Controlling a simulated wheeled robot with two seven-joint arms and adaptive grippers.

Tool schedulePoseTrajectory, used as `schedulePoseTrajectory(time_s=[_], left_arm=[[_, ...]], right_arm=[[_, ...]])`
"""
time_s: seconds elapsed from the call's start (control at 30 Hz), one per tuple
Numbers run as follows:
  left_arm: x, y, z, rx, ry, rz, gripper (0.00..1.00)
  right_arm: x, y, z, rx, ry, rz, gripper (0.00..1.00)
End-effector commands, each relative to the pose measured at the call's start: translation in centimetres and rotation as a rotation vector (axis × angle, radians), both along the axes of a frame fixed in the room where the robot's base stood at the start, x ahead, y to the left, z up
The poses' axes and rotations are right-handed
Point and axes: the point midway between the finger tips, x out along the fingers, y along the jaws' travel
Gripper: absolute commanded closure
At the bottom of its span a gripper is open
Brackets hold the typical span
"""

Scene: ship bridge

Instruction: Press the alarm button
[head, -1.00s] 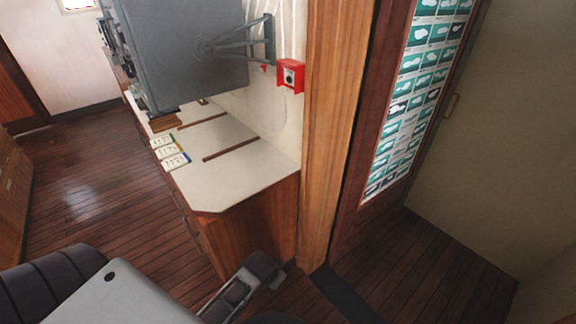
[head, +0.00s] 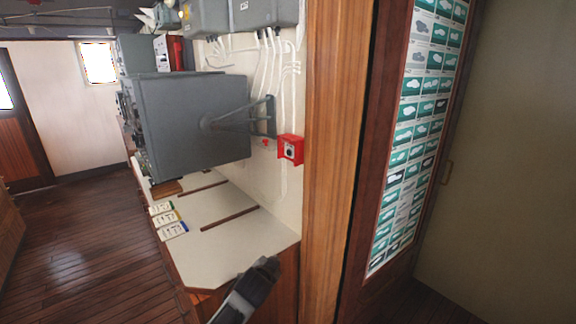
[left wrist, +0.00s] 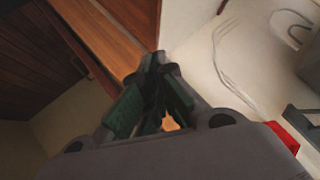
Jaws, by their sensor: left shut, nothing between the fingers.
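The alarm button is on a red box (head: 291,148) with a dark round centre, fixed to the white wall just left of the wooden post. Part of the red box (left wrist: 287,137) also shows at the lower right edge of the left wrist view, partly hidden by my gripper's body. My left gripper (head: 267,268) is below the red box, in front of the counter's right end, and apart from the box. In the left wrist view its fingers (left wrist: 157,62) are together with nothing between them. My right gripper is not in view.
A grey monitor (head: 190,118) on a wall bracket (head: 262,118) juts out left of the red box. A white counter (head: 245,232) with several cards lies below. A wooden post (head: 333,150) and a chart panel (head: 415,130) stand to the right.

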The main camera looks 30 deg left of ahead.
Motion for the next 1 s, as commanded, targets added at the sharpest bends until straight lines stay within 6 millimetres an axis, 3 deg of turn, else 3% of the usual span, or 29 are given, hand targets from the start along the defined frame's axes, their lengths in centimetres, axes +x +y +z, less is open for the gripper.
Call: schedulePoseTrajectory(time_s=[0.5, 1.0], left_arm=[[8.0, 6.4, 11.9, 0.258, -0.294, -0.015, 1.00], [12.9, 12.0, 24.3, 0.528, -0.540, -0.022, 1.00]], right_arm=[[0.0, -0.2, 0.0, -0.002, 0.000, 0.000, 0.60], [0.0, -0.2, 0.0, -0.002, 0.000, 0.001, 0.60]])
